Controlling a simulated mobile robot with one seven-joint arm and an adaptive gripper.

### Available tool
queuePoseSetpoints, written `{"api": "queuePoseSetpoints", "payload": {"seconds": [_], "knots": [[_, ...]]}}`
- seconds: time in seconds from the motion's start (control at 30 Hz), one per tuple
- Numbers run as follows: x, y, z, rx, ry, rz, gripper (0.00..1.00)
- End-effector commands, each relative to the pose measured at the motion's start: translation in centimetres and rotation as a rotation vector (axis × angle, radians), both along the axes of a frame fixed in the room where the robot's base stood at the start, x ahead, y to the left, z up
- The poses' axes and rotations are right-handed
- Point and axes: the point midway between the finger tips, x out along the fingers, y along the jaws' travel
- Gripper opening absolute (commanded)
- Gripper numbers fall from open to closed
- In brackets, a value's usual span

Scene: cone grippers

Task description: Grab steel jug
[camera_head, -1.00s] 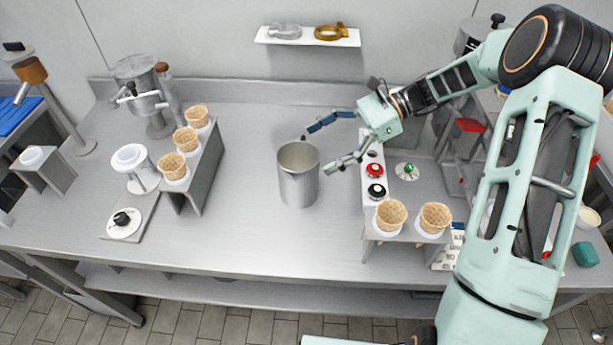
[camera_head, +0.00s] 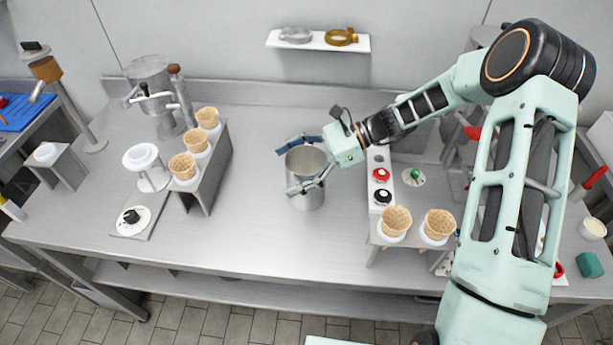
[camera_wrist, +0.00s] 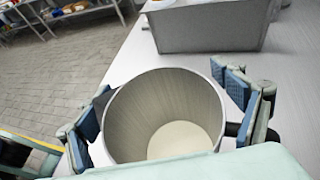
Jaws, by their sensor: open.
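The steel jug (camera_head: 307,197) stands upright on the metal counter, a grey cylinder with an open top. My gripper (camera_head: 297,168) is open around it, one finger at the far side of the rim and the other at the near side. In the wrist view the jug (camera_wrist: 165,115) sits between the two blue-padded fingers, and I look down into its empty inside. The left finger (camera_wrist: 84,140) and right finger (camera_wrist: 240,90) are close to its wall; I cannot tell whether they touch. The jug's right side is partly hidden by my gripper in the head view.
A stand with several wafer cones (camera_head: 190,150) is left of the jug. A cone stand (camera_head: 385,240) and a panel with red and black knobs (camera_head: 381,185) are close on the right. A wall shelf (camera_head: 318,42) is behind. The counter (camera_head: 260,240) in front is clear.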

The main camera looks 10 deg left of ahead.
Motion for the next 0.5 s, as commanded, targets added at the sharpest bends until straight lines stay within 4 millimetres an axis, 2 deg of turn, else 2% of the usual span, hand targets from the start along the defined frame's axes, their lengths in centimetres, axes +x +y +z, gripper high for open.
{"api": "queuePoseSetpoints", "payload": {"seconds": [0.2, 0.5], "knots": [[-0.04, 0.06, -0.06, 0.000, 0.000, 0.000, 0.87], [-0.04, 0.02, -0.07, 0.000, 0.000, 0.000, 0.54]]}}
